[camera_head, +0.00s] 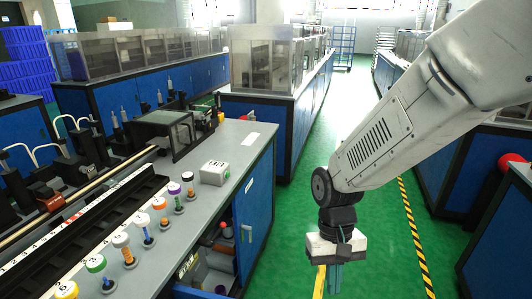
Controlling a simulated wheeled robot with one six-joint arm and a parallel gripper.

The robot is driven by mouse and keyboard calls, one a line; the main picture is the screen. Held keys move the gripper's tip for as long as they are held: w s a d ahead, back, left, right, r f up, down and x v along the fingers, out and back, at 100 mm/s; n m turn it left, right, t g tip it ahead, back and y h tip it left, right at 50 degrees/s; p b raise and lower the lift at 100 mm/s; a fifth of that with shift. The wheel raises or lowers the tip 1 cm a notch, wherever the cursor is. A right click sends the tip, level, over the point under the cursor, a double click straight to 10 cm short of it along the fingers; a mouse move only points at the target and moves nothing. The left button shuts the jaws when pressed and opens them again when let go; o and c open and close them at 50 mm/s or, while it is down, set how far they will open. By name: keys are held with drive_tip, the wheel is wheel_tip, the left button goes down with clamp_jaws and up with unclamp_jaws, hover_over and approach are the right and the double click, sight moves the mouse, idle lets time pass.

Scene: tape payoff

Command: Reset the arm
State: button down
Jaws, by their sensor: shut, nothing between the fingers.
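My gripper (334,277) hangs at the end of my white arm, in the lower middle-right of the head view. It points down over the green floor, to the right of the workbench. Its fingers are shut and hold nothing. The lowest part of the fingers is close to the bottom of the picture.
The grey-topped workbench (232,138) on the left carries several coloured spools (122,241) on pegs and a small white box (215,172). Its blue door (255,213) stands beside an open compartment. More blue machines line the back. The green aisle (335,130) is clear.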

drive_tip(key=s+d+r+t, duration=0.2)
drive_tip(key=s+d+r, duration=0.3)
drive_tip(key=r, duration=0.4)
drive_tip(key=s+d+r+m+t, duration=0.1)
drive_tip(key=s+d+r+t, duration=0.2)
drive_tip(key=s+d+r, duration=0.3)
wheel_tip(320, 180, up, 3)
drive_tip(key=shift+d+r, duration=0.1)
drive_tip(key=shift+d, duration=0.55)
